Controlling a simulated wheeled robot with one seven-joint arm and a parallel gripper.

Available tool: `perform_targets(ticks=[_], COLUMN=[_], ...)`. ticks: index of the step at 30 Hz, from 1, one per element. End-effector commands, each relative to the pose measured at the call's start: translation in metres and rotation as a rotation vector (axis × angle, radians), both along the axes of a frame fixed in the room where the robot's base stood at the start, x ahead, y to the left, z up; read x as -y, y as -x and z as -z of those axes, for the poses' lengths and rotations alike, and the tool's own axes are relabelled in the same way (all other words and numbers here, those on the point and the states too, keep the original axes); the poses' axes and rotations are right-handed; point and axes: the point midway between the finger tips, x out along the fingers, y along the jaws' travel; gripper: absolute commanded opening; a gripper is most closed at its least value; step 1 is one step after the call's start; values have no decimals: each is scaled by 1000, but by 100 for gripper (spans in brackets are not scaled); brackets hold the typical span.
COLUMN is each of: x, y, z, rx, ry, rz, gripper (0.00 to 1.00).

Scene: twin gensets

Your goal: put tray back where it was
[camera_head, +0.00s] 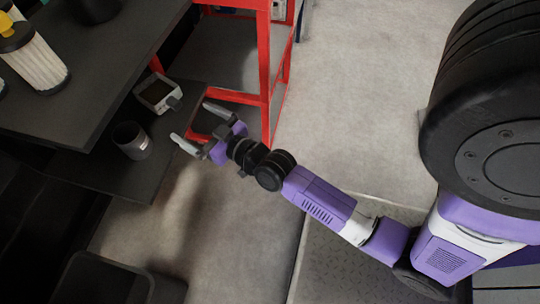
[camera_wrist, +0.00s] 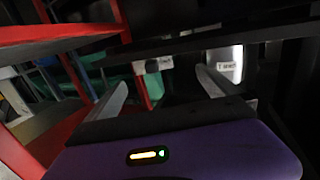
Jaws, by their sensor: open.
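A small square tray (camera_head: 141,93) with a pale rim and dark inside sits on the lower dark shelf, near its right edge. A dark tab or block shows at its right corner. My gripper (camera_head: 195,125) is open and empty, just off the shelf edge to the lower right of the tray, apart from it. In the wrist view my open gripper (camera_wrist: 162,80) faces the shelf level. A small pale piece (camera_wrist: 158,64) shows beyond and between the fingers; it may be the tray's front, but I cannot tell surely.
A dark upper shelf (camera_head: 92,105) overhangs. A red frame (camera_head: 264,65) stands close behind my gripper. Open floor (camera_head: 350,90) lies right.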

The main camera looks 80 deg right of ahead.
Motion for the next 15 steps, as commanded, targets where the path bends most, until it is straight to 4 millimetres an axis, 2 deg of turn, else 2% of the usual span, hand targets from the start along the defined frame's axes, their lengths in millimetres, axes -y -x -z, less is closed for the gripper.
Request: perform_targets(ticks=[3, 7, 11, 15], x=[-38, -76, -107, -135], y=[47, 98, 147, 195], z=[10, 7, -4, -25], rx=[-43, -78, -113, -147], ry=[-4, -6, -13, -21], rz=[-49, -105, -165, -231], gripper=[100, 100, 100, 100])
